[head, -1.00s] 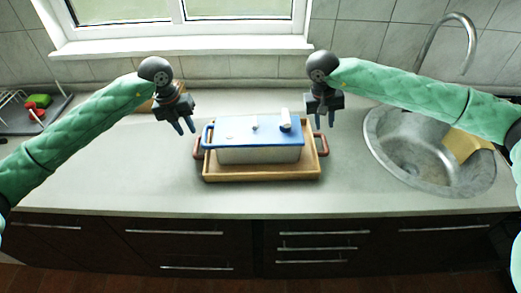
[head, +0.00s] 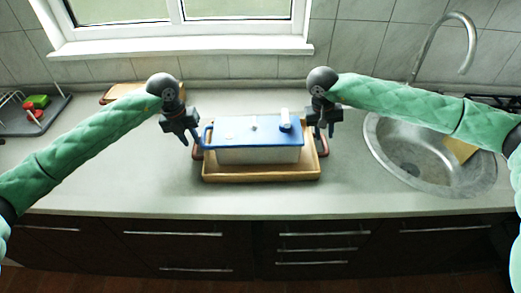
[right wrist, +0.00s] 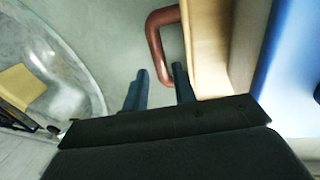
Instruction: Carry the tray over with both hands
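The wooden tray (head: 262,174) lies on the counter with a red-brown handle at each end. My right gripper (head: 325,134) is open above the right handle (head: 323,147).
A round metal sink (head: 430,160) with a tall tap (head: 465,45) is at the right. A dark dish rack (head: 35,115) with red and green items stands far left. A wooden board (head: 125,93) lies behind my left arm. The counter in front is clear.

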